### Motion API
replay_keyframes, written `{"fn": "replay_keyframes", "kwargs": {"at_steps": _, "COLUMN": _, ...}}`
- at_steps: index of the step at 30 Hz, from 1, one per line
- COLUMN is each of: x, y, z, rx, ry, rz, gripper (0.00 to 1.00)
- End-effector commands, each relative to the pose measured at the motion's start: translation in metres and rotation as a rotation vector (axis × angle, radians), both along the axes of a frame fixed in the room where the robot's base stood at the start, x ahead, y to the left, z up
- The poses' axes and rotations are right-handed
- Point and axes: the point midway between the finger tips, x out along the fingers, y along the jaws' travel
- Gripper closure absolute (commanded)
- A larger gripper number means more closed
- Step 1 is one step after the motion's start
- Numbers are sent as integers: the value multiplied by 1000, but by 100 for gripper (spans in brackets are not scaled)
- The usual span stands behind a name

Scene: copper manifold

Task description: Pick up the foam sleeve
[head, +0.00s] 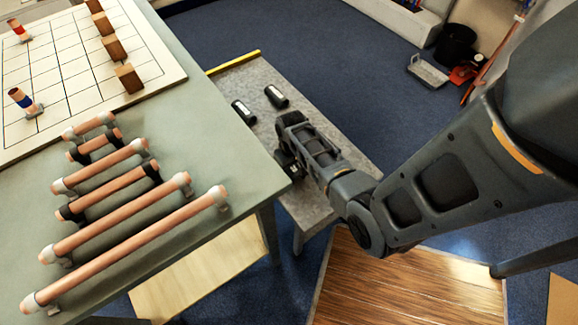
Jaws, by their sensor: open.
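Two short black cylinders with pale end faces lie on the grey bench; they look like foam sleeves. One black sleeve (244,112) is on the left near the green table's edge, and the other black sleeve (276,96) is a little farther back to the right. My gripper (288,166) hangs low beside the green table's edge, over the bench and nearer to me than both sleeves. It is open and apart from these two sleeves. The arm hides part of the bench, so I cannot tell whether anything lies under the gripper.
The green table (190,85) on the left holds several copper pipes (135,245) in holders and a white gridded board (75,70) with wooden blocks. The grey bench (318,120) has a yellow strip (233,62) at its far edge. Blue floor (345,60) lies open beyond.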

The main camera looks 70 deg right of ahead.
Motion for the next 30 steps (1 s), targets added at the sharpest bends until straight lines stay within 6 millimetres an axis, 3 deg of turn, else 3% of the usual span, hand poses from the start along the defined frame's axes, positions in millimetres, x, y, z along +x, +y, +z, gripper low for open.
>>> {"fn": "replay_keyframes", "kwargs": {"at_steps": 4, "x": 0, "y": 0, "z": 1, "rx": 0, "ry": 0, "rz": 0, "gripper": 14}}
{"fn": "replay_keyframes", "kwargs": {"at_steps": 22, "x": 0, "y": 0, "z": 1, "rx": -1, "ry": 1, "rz": 0, "gripper": 71}}
{"fn": "replay_keyframes", "kwargs": {"at_steps": 30, "x": 0, "y": 0, "z": 2, "rx": -1, "ry": 1, "rz": 0, "gripper": 73}}
